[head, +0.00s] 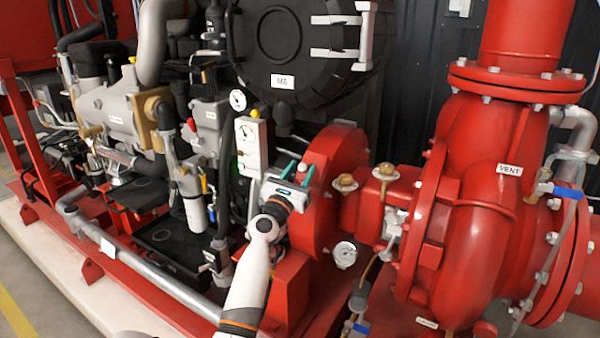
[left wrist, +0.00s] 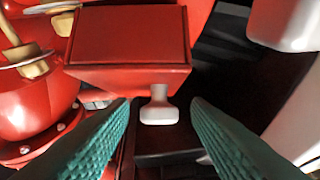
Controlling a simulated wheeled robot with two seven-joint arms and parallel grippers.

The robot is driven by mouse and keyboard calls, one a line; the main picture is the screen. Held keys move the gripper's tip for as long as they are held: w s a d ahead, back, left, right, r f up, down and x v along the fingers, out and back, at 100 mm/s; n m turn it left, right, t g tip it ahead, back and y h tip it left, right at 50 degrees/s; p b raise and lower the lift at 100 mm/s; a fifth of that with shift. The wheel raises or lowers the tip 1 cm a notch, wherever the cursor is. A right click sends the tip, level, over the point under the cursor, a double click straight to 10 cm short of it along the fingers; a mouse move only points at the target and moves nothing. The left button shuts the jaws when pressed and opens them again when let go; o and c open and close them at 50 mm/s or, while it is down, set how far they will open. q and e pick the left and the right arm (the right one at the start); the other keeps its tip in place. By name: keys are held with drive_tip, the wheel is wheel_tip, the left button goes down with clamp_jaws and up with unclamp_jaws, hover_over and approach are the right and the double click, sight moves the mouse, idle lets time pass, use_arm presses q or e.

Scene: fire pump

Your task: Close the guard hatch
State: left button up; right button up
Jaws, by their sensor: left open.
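In the left wrist view, a red box-like panel (left wrist: 130,38), which looks like the guard hatch, sticks out toward the camera. A pale T-shaped knob (left wrist: 159,107) is at its lower edge. My left gripper (head: 297,173) is open, its teal fingers on either side of the knob in the left wrist view (left wrist: 160,120). I see no finger contact with the knob. In the head view the gripper is in front of the round red housing (head: 338,165), and the panel and knob cannot be made out there. My right gripper is not in view.
The red pump (head: 475,210) with its flanges stands at the right. A pressure gauge (head: 345,252) is below the housing. The grey engine (head: 115,108) and a black round cover marked M6 (head: 282,38) are behind. A silver pipe (head: 130,250) runs along the front left.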

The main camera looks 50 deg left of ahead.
use_arm(q)
drive_tip(key=shift+s, duration=0.1)
drive_tip(key=b+v, duration=0.1)
drive_tip(key=v, duration=1.1)
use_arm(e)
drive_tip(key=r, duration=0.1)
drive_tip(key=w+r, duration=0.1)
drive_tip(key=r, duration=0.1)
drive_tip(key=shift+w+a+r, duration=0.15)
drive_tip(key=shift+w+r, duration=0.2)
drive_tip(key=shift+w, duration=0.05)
